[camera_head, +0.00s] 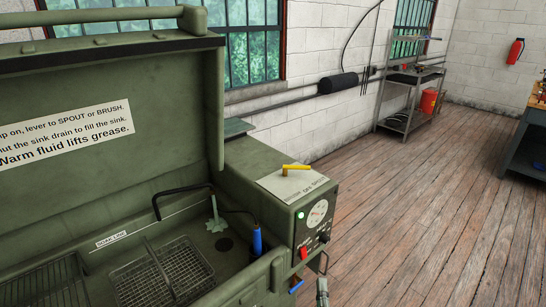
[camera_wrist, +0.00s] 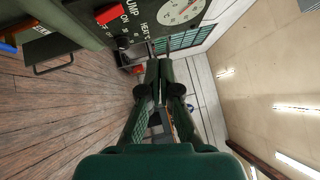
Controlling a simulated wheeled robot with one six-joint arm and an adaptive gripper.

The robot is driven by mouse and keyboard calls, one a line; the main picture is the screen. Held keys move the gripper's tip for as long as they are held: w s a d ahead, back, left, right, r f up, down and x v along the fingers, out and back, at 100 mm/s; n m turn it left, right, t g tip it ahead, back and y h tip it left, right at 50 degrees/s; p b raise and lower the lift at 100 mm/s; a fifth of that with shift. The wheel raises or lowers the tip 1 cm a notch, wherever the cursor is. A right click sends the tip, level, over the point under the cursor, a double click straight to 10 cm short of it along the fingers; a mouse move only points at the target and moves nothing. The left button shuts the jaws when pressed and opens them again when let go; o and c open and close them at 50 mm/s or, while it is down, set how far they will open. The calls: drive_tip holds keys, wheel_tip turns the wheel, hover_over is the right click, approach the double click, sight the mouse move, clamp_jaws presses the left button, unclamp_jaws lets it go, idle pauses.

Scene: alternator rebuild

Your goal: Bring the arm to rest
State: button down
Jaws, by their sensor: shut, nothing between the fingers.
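My gripper (camera_wrist: 159,72) fills the middle of the wrist view, its two dark green fingers close together and shut with nothing between them. The wrist view is turned on its side. The control panel of the green parts washer shows near the fingertips at the top, with a round dial (camera_wrist: 180,10) and a red switch (camera_wrist: 108,13). The fingers look apart from the panel. In the head view my gripper cannot be made out with certainty.
The parts washer's lid (camera_head: 100,170) stands open on the left, with wire baskets (camera_head: 165,272) in the sink. A yellow lever (camera_head: 295,168) tops its control box (camera_head: 316,225). A metal rack (camera_head: 408,95) stands by the wall, a workbench (camera_head: 524,150) at right. The wooden floor (camera_head: 420,210) between is clear.

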drive_tip(key=s+d+f+n+g+y, duration=0.15)
drive_tip(key=s+n, duration=0.35)
drive_tip(key=s, duration=0.7)
drive_tip(key=s+d+f+n, duration=0.15)
drive_tip(key=s+n, duration=0.35)
drive_tip(key=s, duration=0.7)
drive_tip(key=s+a+r+n+g+y, duration=0.1)
drive_tip(key=s+r+n, duration=0.2)
drive_tip(key=s+n, duration=0.3)
drive_tip(key=s+a+r+n+g+y, duration=0.1)
drive_tip(key=s+n, duration=0.4)
drive_tip(key=s, duration=0.9)
wheel_tip(320, 180, up, 3)
drive_tip(key=shift+f+n+g, duration=0.2)
drive_tip(key=shift+n+g, duration=0.2)
drive_tip(key=shift+g, duration=0.25)
